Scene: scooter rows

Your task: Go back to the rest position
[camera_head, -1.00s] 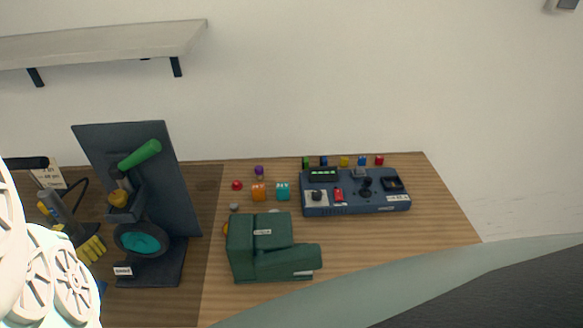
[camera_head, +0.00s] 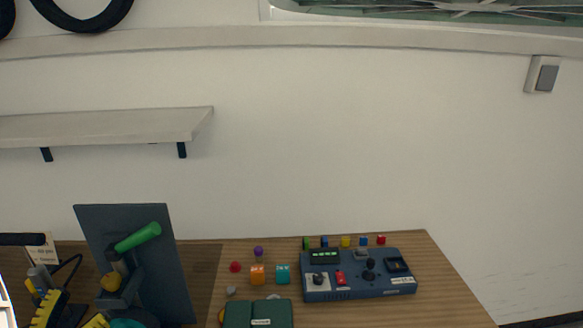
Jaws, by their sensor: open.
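My gripper is not in view. A small pale piece, perhaps part of my arm, shows at the lower left edge. The wooden table (camera_head: 440,290) fills the bottom of the picture. On it stand a dark upright panel with a green-handled device (camera_head: 138,237), a dark blue control box (camera_head: 358,284) and a green block-shaped object (camera_head: 257,315), cut off by the lower edge.
A grey wall shelf (camera_head: 110,127) hangs at left. A wall switch (camera_head: 542,75) is at upper right. The wall between is bare.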

